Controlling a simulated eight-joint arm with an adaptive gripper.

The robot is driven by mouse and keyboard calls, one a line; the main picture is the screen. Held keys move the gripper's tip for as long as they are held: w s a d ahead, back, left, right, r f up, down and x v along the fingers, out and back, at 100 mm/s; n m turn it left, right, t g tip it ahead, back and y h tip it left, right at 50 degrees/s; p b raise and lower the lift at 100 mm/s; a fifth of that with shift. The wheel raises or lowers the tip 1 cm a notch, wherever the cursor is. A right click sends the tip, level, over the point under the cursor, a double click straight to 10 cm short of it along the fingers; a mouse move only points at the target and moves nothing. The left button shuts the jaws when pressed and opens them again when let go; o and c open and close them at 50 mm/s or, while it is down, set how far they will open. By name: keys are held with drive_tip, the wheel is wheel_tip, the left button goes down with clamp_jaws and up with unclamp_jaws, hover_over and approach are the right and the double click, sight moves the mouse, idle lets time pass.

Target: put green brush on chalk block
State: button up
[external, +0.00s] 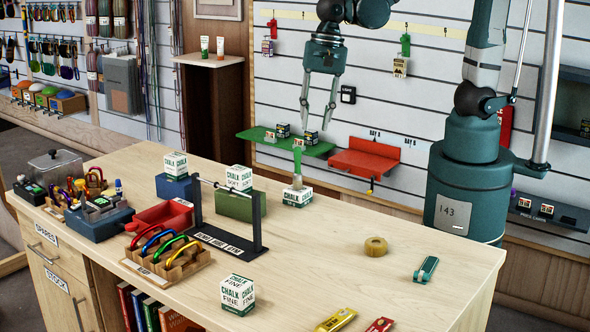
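A green brush (297,160) stands upright, with its green part up and a paler part below. Its lower end meets the top of a white and green chalk block (297,198) on the wooden table, and it appears to rest there. My gripper (315,130) hangs above and slightly right of the brush, fingers pointing down and spread apart, with nothing between them. Other chalk blocks show: one on a blue box (175,165), one on a green box (238,178) and one at the table's front (238,294).
A black bar stand (228,243) is left of the brush. A carabiner rack (168,262) and a red tray (162,217) lie further left. A tape roll (376,247) and a teal tool (426,269) lie right. Green (258,134) and red (363,160) wall shelves are behind.

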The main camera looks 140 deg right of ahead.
drive_tip(key=s+a+r+n+t, duration=0.1)
drive_tip(key=a+r+n+t, duration=0.1)
drive_tip(key=a+n, duration=1.2)
drive_tip(key=a+r+n+t, duration=0.3)
drive_tip(key=a+r+n, duration=0.2)
drive_tip(key=a+n, duration=0.9)
drive_tip(key=shift+s+a, duration=0.35)
drive_tip(key=shift+a, duration=0.85)
wheel_tip(320, 180, down, 10)
drive_tip(key=b, duration=1)
drive_tip(key=shift+f+b, duration=0.25)
drive_tip(key=shift+b, duration=0.05)
